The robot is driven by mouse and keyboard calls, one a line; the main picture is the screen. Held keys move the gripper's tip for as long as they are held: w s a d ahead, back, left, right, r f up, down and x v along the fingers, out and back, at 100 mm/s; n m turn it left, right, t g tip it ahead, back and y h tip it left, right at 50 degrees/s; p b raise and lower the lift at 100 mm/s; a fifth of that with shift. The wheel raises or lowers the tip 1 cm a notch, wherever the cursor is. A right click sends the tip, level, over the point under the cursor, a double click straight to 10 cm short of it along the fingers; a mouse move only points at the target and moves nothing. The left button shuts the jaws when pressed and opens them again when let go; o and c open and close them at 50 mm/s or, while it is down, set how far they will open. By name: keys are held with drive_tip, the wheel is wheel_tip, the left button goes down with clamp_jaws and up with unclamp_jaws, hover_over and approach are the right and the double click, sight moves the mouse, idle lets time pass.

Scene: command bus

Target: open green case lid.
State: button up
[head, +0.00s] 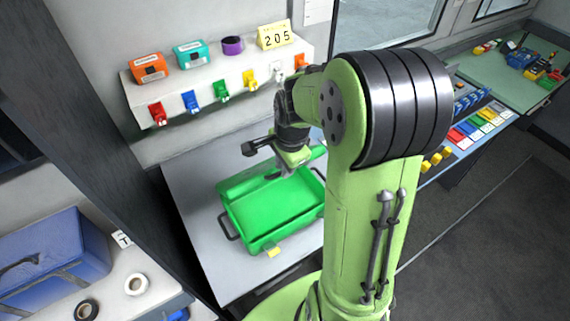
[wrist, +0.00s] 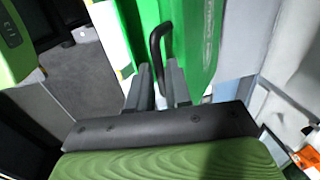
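The green case (head: 270,215) lies on the grey counter, with a dark handle at its left side and a yellow tag at its front edge. My gripper (head: 283,170) is at the case's back edge, partly hidden by my arm. In the wrist view, a green panel of the case (wrist: 190,40) with raised lettering fills the upper middle. A black handle loop (wrist: 156,38) runs down between the two fingers of my gripper (wrist: 159,75). The fingers are close together, shut on this handle. How far the lid is raised is hard to tell.
A white shelf (head: 215,82) behind carries orange and teal boxes, a purple roll and a yellow "205" sign, with several coloured clips along its front. A blue case (head: 50,260) and tape rolls are at lower left. Bare counter (head: 195,190) shows left of the green case.

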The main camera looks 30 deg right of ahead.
drive_tip(key=shift+o, duration=1.4)
wheel_tip(320, 180, up, 15)
drive_tip(key=s+p, duration=0.1)
drive_tip(key=s, duration=0.1)
drive_tip(key=shift+s+r, duration=0.2)
drive_tip(key=shift+s, duration=0.2)
